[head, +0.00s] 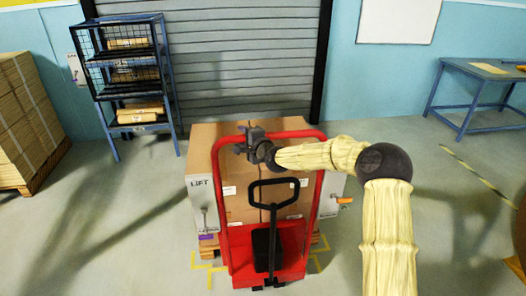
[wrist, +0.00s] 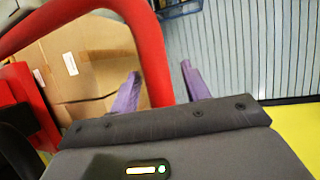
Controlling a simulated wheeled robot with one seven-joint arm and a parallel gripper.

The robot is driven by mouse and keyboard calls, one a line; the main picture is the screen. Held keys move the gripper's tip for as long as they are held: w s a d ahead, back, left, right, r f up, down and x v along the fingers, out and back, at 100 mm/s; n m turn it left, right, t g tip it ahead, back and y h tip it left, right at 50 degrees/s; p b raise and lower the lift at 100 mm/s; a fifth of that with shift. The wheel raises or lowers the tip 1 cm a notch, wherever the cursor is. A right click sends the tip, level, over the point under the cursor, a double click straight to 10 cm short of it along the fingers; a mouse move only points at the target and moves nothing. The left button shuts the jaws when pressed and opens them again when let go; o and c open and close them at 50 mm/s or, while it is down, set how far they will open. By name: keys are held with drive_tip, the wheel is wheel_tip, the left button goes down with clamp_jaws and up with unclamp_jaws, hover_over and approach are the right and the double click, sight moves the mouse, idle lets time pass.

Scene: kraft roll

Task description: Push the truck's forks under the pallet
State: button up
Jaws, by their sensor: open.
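The red pallet truck (head: 250,272) stands in the middle of the head view, with a tall red frame and a black loop handle (head: 272,183). Behind it the wooden pallet (head: 208,245) carries large cardboard boxes (head: 215,150). The forks are hidden, so I cannot tell how far under the pallet they are. My gripper (head: 245,143) is by the top bar of the red frame. In the wrist view my gripper's purple fingers (wrist: 160,85) are apart, with the red bar (wrist: 148,50) passing behind and between them. I cannot tell whether they touch it.
A grey panel marked LIFT (head: 203,205) stands left of the boxes. Yellow marks (head: 200,264) are on the floor around the pallet. A blue rack (head: 130,80) is back left, stacked cardboard (head: 25,120) far left, a blue table (head: 480,75) back right. Left-front floor is clear.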

drive_tip(key=b+v, duration=0.2)
drive_tip(key=v, duration=1.3)
drive_tip(key=shift+s, duration=0.1)
drive_tip(key=s+d+f+n+g+h+p, duration=0.2)
drive_tip(key=s+f+n+g, duration=0.1)
drive_tip(key=s+f+n, duration=0.15)
drive_tip(key=s+d+f+n+g+h+p, duration=0.2)
drive_tip(key=s+d+f+n+g+h, duration=0.1)
drive_tip(key=s, duration=0.3)
drive_tip(key=s+d+r+n+g+h+p, duration=0.1)
drive_tip(key=s+d+n+g+h, duration=0.1)
drive_tip(key=s+d, duration=0.4)
drive_tip(key=s+d+r+n+g+h+p, duration=0.2)
drive_tip(key=s+d, duration=0.4)
drive_tip(key=s, duration=0.7)
drive_tip(key=shift+s+g, duration=0.25)
drive_tip(key=shift+g, duration=0.05)
drive_tip(key=shift+n, duration=0.25)
